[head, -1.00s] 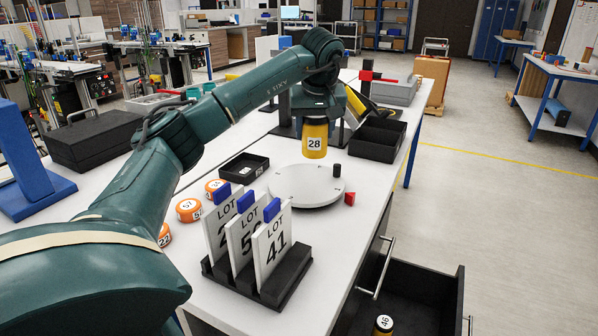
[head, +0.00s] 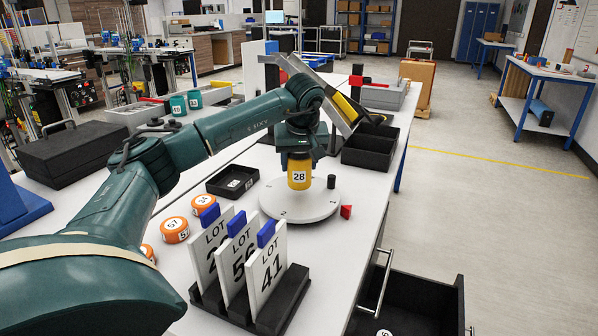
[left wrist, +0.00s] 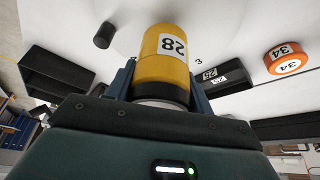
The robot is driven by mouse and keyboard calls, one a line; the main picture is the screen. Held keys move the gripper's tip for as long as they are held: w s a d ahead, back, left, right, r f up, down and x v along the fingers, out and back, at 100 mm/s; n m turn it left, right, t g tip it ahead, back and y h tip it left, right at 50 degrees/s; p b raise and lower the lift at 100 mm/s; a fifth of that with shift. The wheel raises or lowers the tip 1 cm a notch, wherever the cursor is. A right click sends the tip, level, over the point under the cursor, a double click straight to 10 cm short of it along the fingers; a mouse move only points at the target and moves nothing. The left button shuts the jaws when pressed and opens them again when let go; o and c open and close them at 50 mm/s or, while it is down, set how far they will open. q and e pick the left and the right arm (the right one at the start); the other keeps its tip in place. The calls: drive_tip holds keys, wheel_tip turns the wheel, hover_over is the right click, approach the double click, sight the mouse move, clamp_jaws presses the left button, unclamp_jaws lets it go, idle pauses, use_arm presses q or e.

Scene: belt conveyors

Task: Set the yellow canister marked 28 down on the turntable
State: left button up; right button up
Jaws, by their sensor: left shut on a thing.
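The yellow canister marked 28 (head: 299,172) is upright in my left gripper (head: 299,156), just over the white round turntable (head: 287,213). I cannot tell whether its base touches the surface. In the left wrist view the canister (left wrist: 166,62) sits between the fingers of my left gripper (left wrist: 162,88), which are shut around its dark end. A small black cylinder (head: 331,181) stands on the turntable to the right of the canister. My right gripper is not in view.
A rack of white LOT cards (head: 266,270) stands in front. A black tray (head: 227,182) lies left of the turntable, black bins (head: 370,150) behind right. A red wedge (head: 346,212) sits at its right edge. Orange round tins (head: 175,231) lie left, and a drawer (head: 420,300) is open.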

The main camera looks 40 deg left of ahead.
use_arm(q)
drive_tip(key=shift+f, duration=1.2)
drive_tip(key=shift+f, duration=0.15)
drive_tip(key=o, duration=1.1)
drive_tip(key=v, duration=1.2)
